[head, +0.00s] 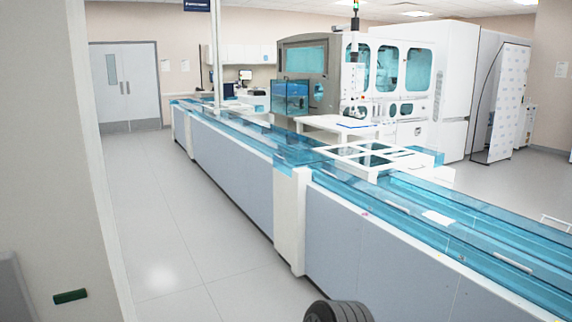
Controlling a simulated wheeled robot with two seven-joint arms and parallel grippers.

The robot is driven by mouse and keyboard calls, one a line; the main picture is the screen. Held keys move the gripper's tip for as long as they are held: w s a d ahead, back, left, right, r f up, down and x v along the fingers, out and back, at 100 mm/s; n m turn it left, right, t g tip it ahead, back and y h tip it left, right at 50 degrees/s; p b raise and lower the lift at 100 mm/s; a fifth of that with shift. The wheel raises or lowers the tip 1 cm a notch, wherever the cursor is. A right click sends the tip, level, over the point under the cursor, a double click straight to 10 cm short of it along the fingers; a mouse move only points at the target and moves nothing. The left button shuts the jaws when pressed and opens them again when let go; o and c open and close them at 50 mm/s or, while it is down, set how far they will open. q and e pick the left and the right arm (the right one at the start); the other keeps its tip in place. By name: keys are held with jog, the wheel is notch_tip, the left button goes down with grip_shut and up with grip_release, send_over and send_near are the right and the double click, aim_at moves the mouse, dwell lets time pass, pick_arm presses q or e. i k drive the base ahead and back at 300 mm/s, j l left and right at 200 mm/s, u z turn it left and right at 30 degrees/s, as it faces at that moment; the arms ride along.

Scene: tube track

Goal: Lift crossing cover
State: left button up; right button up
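The crossing cover (345,151) appears as a white frame with clear blue panels. It lies flat across the top of the long tube track (235,185), right of the picture's middle. A white post block (291,215) stands below its near left corner. Neither gripper shows, and nothing touches the cover. A dark ribbed round part (338,311) shows at the bottom edge; I cannot tell whether it is mine.
The track runs from the far left to the near right under clear blue covers. Open grey floor (160,215) lies to its left. A beige wall edge (50,130) stands close at the left. White analyser machines (385,85) and a white table (340,124) stand behind the track.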

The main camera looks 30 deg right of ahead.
aim_at(299, 158)
jog(key=k, duration=0.65)
jog(key=z, duration=1.15)
jog(key=i+l, duration=0.1)
jog(key=i, duration=2.2)
jog(key=i+j+u, duration=0.4)
jog(key=i, duration=0.4)
jog(key=i+u, duration=0.45)
jog(key=i, duration=0.35)
jog(key=i+l+u, duration=0.25)
jog(key=i+u, duration=0.15)
jog(key=i, duration=0.4)
jog(key=i+u, duration=0.1)
jog(key=i, duration=0.9)
jog(key=i+u, duration=0.1)
jog(key=i, duration=0.9)
jog(key=i+l+u, duration=0.1)
jog(key=i, duration=0.9)
jog(key=l+z, duration=0.1)
jog(key=z, duration=1.85)
